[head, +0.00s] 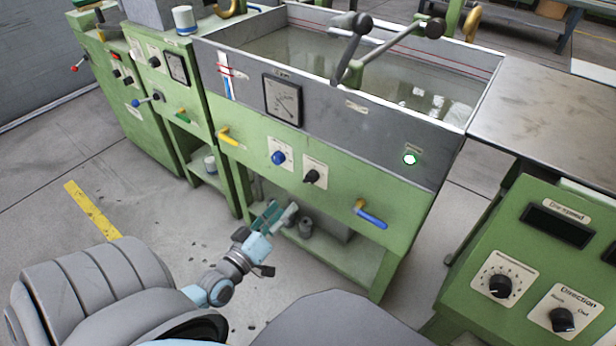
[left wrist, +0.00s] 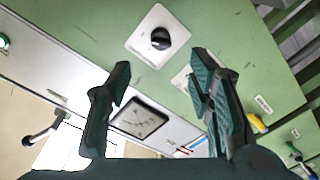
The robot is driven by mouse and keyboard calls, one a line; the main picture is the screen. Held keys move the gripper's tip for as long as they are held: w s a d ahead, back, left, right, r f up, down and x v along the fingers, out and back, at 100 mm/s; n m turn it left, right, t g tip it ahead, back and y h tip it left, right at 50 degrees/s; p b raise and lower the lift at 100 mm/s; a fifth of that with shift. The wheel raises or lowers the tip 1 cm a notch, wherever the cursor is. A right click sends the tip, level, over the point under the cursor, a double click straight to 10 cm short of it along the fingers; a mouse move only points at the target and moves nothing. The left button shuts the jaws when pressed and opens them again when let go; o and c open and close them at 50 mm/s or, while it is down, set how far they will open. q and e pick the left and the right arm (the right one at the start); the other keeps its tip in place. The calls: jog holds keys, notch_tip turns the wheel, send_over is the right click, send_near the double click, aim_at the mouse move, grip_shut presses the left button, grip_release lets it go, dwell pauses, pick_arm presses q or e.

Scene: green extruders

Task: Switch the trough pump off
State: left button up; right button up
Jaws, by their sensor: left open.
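The water trough (head: 215,62) has a grey basin over a green front panel. On the panel, a black rotary switch (head: 312,177) sits on a white plate, right of a blue knob (head: 278,158). Their labels are too small to read. A green lamp (head: 409,159) glows at the upper right; its edge shows in the left wrist view (left wrist: 4,41). My left gripper (head: 278,213) is open and empty, low in front of the panel. In the left wrist view, the black switch (left wrist: 160,39) lies beyond the open fingers (left wrist: 161,70). The blue knob is hidden there. My right gripper is out of view.
A gauge (head: 283,99) is on the trough front. A yellow lever (head: 228,137) and a blue-handled lever (head: 370,216) stick out from the panel. A green control console (head: 530,262) stands at right, other green machines (head: 120,80) at left.

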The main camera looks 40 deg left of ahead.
aim_at(307, 183)
pick_arm(q)
jog(key=w+b, duration=0.1)
jog(key=w, duration=0.7)
jog(key=w+a+b, duration=0.1)
jog(key=w, duration=0.3)
jog(key=shift+b, duration=0.3)
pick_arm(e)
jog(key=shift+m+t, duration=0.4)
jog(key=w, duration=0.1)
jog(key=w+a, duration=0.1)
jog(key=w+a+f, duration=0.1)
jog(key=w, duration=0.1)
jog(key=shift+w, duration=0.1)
pick_arm(q)
grip_shut()
